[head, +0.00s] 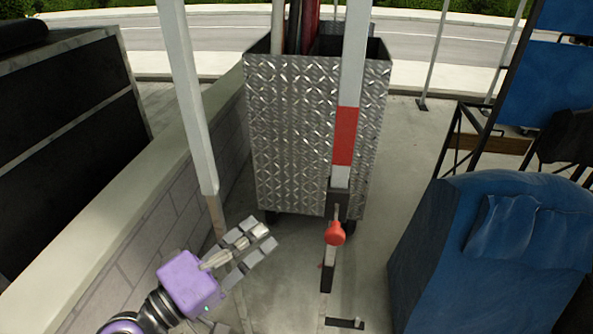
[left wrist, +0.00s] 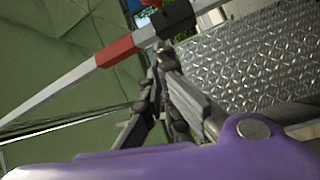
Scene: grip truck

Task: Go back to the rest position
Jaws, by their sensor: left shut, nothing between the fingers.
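My left gripper (head: 262,240) reaches in from the lower left in the head view, with a purple body and grey fingers. Its fingers are shut and hold nothing. It is left of the upright pole's red knob (head: 334,233) and apart from it in the picture. In the left wrist view the shut fingers (left wrist: 160,55) show in front of the white pole with a red band (left wrist: 117,50). My right gripper is in neither view.
A diamond-plate metal cart (head: 290,130) stands ahead, behind the pole (head: 352,60). A low block wall (head: 130,195) runs along the left. A blue covered object (head: 430,245) stands at right. Concrete floor shows between the cart and the blue object.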

